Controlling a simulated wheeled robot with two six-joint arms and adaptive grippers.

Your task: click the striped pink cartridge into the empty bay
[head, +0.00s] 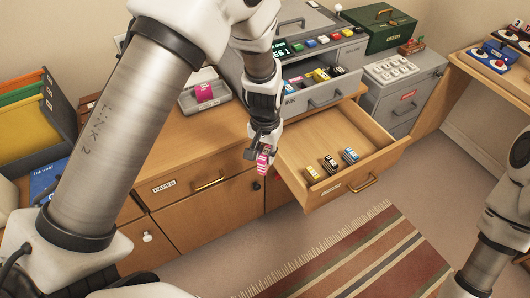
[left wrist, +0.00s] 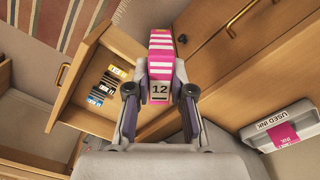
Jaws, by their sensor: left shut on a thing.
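The striped pink cartridge (head: 263,162) hangs from my left gripper (head: 262,146), above the left edge of the open wooden drawer. In the left wrist view the cartridge (left wrist: 160,58) has pink and white stripes and a pale end marked 12. The fingers of my left gripper (left wrist: 159,92) are shut on its two sides. The grey printer (head: 325,50) stands on the desk, with its ink tray (head: 324,99) pulled out and several coloured cartridges in it. I cannot make out the empty bay at this size. My right gripper is out of view.
The open wooden drawer (head: 365,165) holds yellow, black and blue cartridges. A used ink tray (head: 190,103) with a pink item (head: 204,92) is left of the printer. A grey cabinet (head: 415,90) and green box (head: 381,32) stand right. A striped rug (head: 370,260) lies in front.

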